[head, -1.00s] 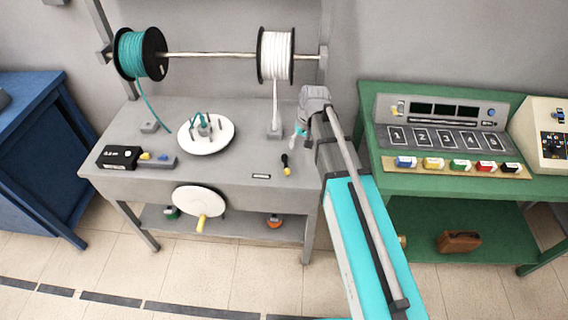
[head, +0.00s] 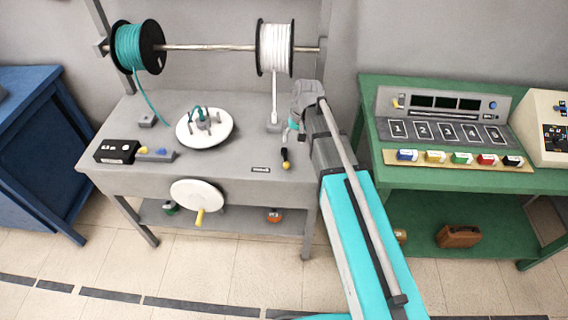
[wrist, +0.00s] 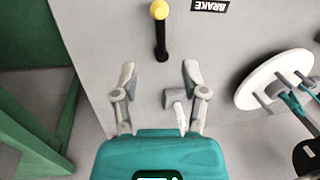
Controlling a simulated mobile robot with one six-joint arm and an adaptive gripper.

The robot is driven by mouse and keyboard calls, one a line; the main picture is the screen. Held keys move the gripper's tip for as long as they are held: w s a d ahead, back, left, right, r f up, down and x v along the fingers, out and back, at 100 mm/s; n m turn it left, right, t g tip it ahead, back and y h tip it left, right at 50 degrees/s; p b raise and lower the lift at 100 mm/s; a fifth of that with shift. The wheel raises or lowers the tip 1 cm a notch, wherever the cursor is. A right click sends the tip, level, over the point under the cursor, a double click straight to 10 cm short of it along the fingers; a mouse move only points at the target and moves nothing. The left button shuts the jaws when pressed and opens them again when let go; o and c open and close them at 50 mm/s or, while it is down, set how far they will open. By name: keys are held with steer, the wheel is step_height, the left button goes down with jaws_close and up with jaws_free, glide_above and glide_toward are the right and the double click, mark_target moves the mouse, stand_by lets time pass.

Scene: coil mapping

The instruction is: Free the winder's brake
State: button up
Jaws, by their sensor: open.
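The brake lever (head: 285,158) is a short black handle with a yellow knob on the grey winder bench (head: 240,180), beside a small BRAKE label (head: 260,170). In the wrist view the lever (wrist: 161,40) lies ahead of my gripper, its yellow knob at the far end, beside the label (wrist: 210,5). My gripper (wrist: 158,75) is open and empty, with the lever's near end just beyond and between its fingertips. In the head view my gripper (head: 292,134) is partly hidden by my arm, just behind and right of the lever.
A white winding disc (head: 190,138) with teal wire sits left on the bench. A white crank wheel (head: 198,195) is on the front. White wire runs down to a small grey block (head: 274,127) near my gripper. A green bench (head: 370,130) stands to the right.

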mark_target(285, 161)
steer(key=shift+s+a+f+b, duration=0.1)
steer(key=shift+a+f+b, duration=0.25)
steer(key=shift+f+b, duration=1.55)
steer(key=shift+w+a+f+b, duration=0.1)
steer(key=shift+a+f+b, duration=0.3)
steer(key=shift+f+b, duration=1.45)
steer(key=shift+s+a+f+b, duration=0.1)
steer(key=shift+a+f+b, duration=0.25)
steer(key=shift+f+b, duration=1.55)
steer(key=shift+f, duration=0.2)
jaws_close()
steer(key=shift+a, duration=0.35)
steer(key=shift+d, duration=0.2)
